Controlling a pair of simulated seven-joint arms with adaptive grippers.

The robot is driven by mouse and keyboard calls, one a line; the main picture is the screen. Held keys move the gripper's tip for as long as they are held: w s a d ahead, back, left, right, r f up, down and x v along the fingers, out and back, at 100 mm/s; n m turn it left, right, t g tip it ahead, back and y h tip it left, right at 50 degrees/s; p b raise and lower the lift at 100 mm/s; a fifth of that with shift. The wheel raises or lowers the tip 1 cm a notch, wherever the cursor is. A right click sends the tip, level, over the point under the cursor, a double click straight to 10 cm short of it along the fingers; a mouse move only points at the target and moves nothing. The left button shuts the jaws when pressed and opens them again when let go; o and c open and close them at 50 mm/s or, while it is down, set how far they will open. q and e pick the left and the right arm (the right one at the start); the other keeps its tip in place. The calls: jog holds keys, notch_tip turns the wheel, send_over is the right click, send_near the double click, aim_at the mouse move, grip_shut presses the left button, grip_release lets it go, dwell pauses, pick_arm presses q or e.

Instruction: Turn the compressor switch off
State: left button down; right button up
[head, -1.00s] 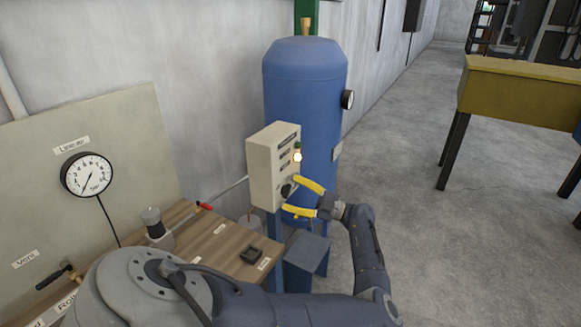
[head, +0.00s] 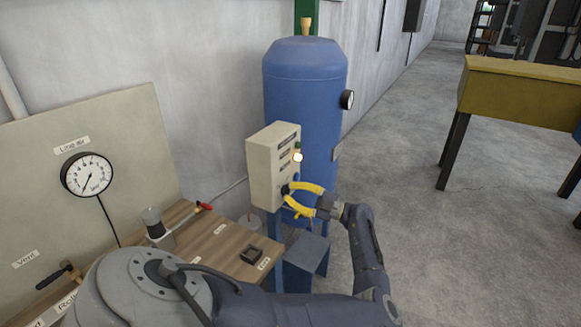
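The compressor switch (head: 285,190) is a small dark knob low on the front of a beige control box (head: 262,170). The box stands in front of a blue compressor tank (head: 303,85). A pale lamp (head: 297,157) glows on the box, with a green part (head: 297,145) above it. The exact contact is too small to see clearly. My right gripper is not in view.
A wooden bench (head: 215,232) with a red-handled valve (head: 204,206) and a dark square block (head: 251,254) lies left of the box. A gauge (head: 87,175) hangs on a panel (head: 60,125). A yellow-topped table (head: 520,85) stands right; the floor between is clear.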

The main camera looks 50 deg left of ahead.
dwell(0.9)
pick_arm(q)
jog(key=shift+r+n+t+h, duration=0.1)
jog(key=shift+n+t+h, duration=0.65)
jog(key=shift+n, duration=2.1)
jog(key=shift+r+n+t+h, duration=0.15)
jog(key=shift+n+t+h, duration=0.55)
jog(key=shift+n, duration=2.1)
jog(key=shift+r+n+t+h, duration=0.1)
jog(key=shift+n+t+h, duration=0.25)
jog(key=shift+n+h, duration=1.6)
jog(key=shift+n+y, duration=0.8)
jog(key=shift+n, duration=0.2)
jog(key=c, duration=1)
grip_release()
jog(key=shift+r, duration=0.1)
jog(key=shift+o, duration=1.2)
jog(key=shift+w+a+f, duration=0.1)
jog(key=shift+f, duration=0.1)
